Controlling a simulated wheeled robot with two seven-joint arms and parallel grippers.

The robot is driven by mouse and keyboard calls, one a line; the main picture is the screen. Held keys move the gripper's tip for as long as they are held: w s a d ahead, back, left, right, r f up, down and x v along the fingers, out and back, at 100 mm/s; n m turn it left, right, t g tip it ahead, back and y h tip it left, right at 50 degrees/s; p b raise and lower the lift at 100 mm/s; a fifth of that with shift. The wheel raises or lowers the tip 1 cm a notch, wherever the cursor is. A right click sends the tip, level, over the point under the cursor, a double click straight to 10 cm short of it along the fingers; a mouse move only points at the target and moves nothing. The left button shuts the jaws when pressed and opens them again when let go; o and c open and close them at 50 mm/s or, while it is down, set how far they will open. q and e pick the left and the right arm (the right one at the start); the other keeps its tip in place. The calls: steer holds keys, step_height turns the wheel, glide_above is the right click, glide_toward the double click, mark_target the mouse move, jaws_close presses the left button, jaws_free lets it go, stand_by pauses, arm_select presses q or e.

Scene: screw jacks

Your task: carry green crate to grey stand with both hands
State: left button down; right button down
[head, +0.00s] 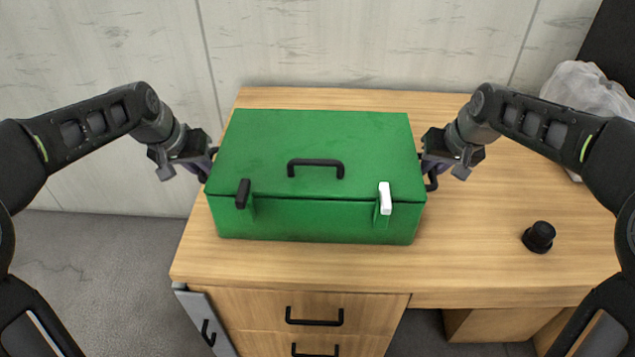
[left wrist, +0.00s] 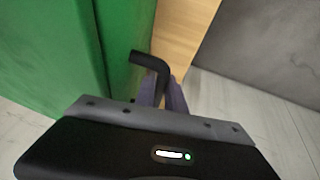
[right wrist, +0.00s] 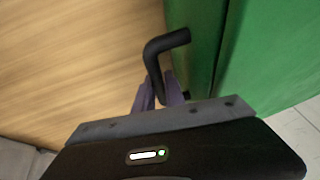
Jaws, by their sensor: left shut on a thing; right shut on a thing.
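The green crate (head: 310,218) is a closed box with a lid, a black top handle, one black latch at left and one white latch at right. It is over the wooden desk in the head view; I cannot tell whether it touches the top. My left gripper (head: 208,165) is shut on the black side handle (left wrist: 150,62) at the crate's left end. My right gripper (head: 428,172) is shut on the black side handle (right wrist: 166,42) at the right end. The crate's green side also shows in both wrist views. I see no grey stand.
The wooden desk (head: 500,230) has drawers with black handles at the front. A small black knob-like object (head: 538,237) is on the right part. A whitish bag (head: 588,92) is at the far right. A pale wall stands behind; grey floor shows at left.

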stand_by(0.8)
